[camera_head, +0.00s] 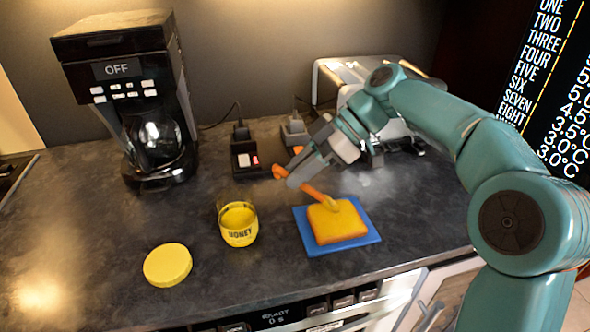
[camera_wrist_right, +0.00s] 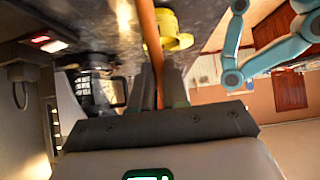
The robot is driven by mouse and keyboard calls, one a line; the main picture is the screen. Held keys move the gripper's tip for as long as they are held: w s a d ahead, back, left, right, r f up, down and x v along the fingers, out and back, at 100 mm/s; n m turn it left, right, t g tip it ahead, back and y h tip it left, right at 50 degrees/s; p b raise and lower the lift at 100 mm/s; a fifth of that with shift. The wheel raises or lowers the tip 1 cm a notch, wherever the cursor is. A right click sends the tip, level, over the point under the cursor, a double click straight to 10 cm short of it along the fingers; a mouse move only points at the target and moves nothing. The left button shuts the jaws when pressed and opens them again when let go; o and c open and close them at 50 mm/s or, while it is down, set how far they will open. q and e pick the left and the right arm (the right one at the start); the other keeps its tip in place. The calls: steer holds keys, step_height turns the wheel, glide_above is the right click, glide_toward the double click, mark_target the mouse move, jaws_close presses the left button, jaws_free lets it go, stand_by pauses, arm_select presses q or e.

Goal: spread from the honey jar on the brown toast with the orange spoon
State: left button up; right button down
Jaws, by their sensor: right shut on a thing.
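My right gripper (camera_head: 304,170) is shut on the orange spoon (camera_head: 318,193), which slants down to the right. The spoon's bowl end is yellow with honey and meets the top of the toast (camera_head: 334,226). The toast's upper face is orange-yellow, and it lies on a blue board (camera_head: 367,236). The open honey jar (camera_head: 239,226) stands left of the board with yellow honey inside. In the right wrist view the spoon's handle (camera_wrist_right: 148,40) runs up between the fingers, beside a yellow round thing. My left gripper is not in view.
A yellow lid (camera_head: 168,265) lies left of the jar. A coffee maker (camera_head: 128,90) reading OFF stands at the back left. Small devices with a switch (camera_head: 246,160) and a silver toaster (camera_head: 345,75) are at the back. The counter's front edge is close below the board.

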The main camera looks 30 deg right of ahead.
steer(key=shift+s+d+f, duration=0.1)
steer(key=shift+s+d, duration=0.1)
steer(key=shift+d, duration=0.5)
steer(key=shift+s+d, duration=0.15)
steer(key=shift+d, duration=0.5)
steer(key=shift+a, duration=0.15)
steer(key=shift+w+a, duration=0.2)
steer(key=shift+a, duration=0.4)
steer(key=shift+w+a, duration=0.15)
steer(key=shift+a, duration=0.45)
steer(key=shift+a, duration=0.1)
steer(key=shift+w+a+b, duration=0.2)
steer(key=shift+a+b, duration=0.05)
steer(key=shift+a, duration=0.45)
steer(key=shift+w+a+b, duration=0.15)
steer(key=shift+a+b, duration=0.1)
steer(key=shift+a, duration=0.4)
steer(key=shift+d, duration=0.1)
